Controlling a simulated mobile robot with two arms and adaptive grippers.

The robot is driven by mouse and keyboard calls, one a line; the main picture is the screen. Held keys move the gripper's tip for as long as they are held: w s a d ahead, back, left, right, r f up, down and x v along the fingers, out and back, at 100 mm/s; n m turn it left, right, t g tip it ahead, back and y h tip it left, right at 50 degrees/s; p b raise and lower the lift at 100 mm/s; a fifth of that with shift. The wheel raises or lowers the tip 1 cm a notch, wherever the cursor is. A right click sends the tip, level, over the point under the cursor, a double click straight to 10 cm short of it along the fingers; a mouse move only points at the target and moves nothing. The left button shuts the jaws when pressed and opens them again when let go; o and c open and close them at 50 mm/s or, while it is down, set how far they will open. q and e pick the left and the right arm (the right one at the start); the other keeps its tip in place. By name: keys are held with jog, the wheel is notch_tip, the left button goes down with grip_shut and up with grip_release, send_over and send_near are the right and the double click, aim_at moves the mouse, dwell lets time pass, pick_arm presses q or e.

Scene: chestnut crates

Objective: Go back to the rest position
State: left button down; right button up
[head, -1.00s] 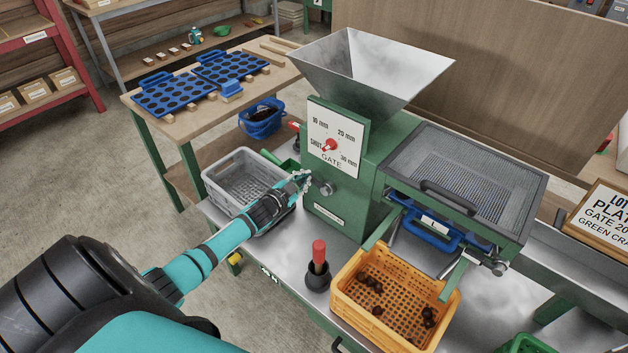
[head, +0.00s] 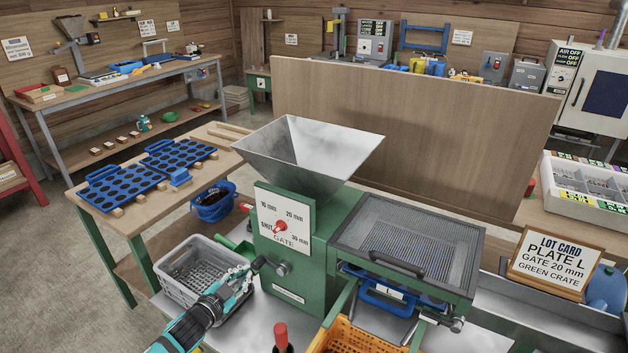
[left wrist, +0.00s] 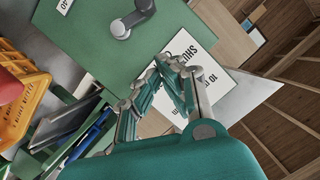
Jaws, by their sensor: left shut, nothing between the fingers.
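My left gripper (head: 236,278) is shut and empty in the head view. It hangs over the grey crate (head: 170,280), just left of the green machine (head: 345,246) and its crank knob (head: 282,268). In the left wrist view the closed fingers (left wrist: 166,75) appear in front of the machine's gate dial plate (left wrist: 226,88); whether they touch anything there I cannot tell. The crank (left wrist: 133,20) shows above the fingers. On the dial (head: 283,225) the red pointer sits near the SHUT mark. My right gripper is not in view.
A red-handled tool (head: 281,334) and an orange crate (head: 345,338) stand at the front edge. A lot card (head: 556,262) stands at the right. Open floor (head: 55,250) lies at the left.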

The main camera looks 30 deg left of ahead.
pick_arm(q)
jog(key=s+d+f+n+g, duration=0.1)
jog(key=s+d+f+g, duration=0.1)
jog(key=s+f, duration=0.5)
jog(key=s+d+f+n+g, duration=0.1)
jog(key=s+f+g, duration=0.25)
jog(key=f, duration=0.85)
jog(key=s+d+f+n+g, duration=0.1)
jog(key=s+d+f+g, duration=0.1)
jog(key=s+f, duration=0.5)
jog(key=s+d+f+g, duration=0.2)
jog(key=s+d+f, duration=0.3)
jog(key=s, duration=0.3)
jog(key=s+d+f+g, duration=0.2)
jog(key=s+d+f, duration=0.3)
jog(key=s, duration=0.4)
jog(key=s+d+f+g+h, duration=0.1)
jog(key=s+d+f+g, duration=0.2)
jog(key=s+d+f, duration=0.2)
jog(key=s+f, duration=0.2)
jog(key=s, duration=0.2)
jog(key=shift+f, duration=0.1)
